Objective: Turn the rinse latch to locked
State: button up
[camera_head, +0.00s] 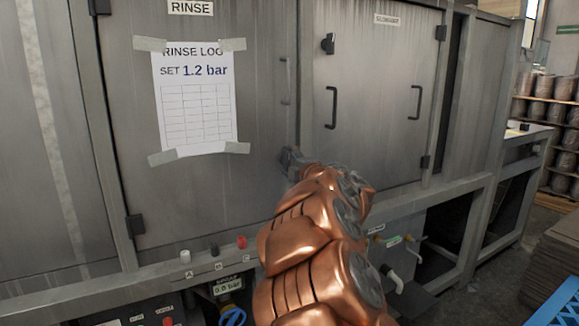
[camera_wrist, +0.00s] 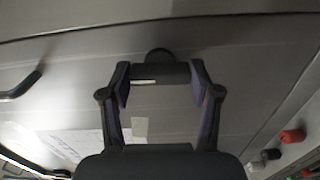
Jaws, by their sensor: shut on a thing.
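The rinse door (camera_head: 262,110) is closed, under a RINSE sign. My gripper (camera_head: 290,158) is at its right edge, low on the door, and hides the rinse latch in the head view. In the wrist view, my gripper (camera_wrist: 160,88) is shut on the rinse latch (camera_wrist: 160,73), a dark bar lying crosswise between the two fingers with a round hub behind it. A small pale mark shows on the bar. I cannot tell from these views whether the latch stands at locked.
A taped rinse log sheet (camera_head: 195,100) and a door handle (camera_head: 286,80) are on the rinse door. The neighbouring door (camera_head: 375,75) has its own latch (camera_head: 328,43) and handles. Black, white and red knobs (camera_head: 213,250) line the ledge below. Stacked brown sheets (camera_head: 552,255) stand at right.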

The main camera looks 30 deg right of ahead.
jog(key=shift+n, duration=0.4)
jog(key=o, duration=1.1)
jog(key=shift+o, duration=0.2)
jog(key=shift+s, duration=0.15)
jog(key=s+a, duration=0.1)
jog(key=s, duration=1)
jog(key=shift+s, duration=0.35)
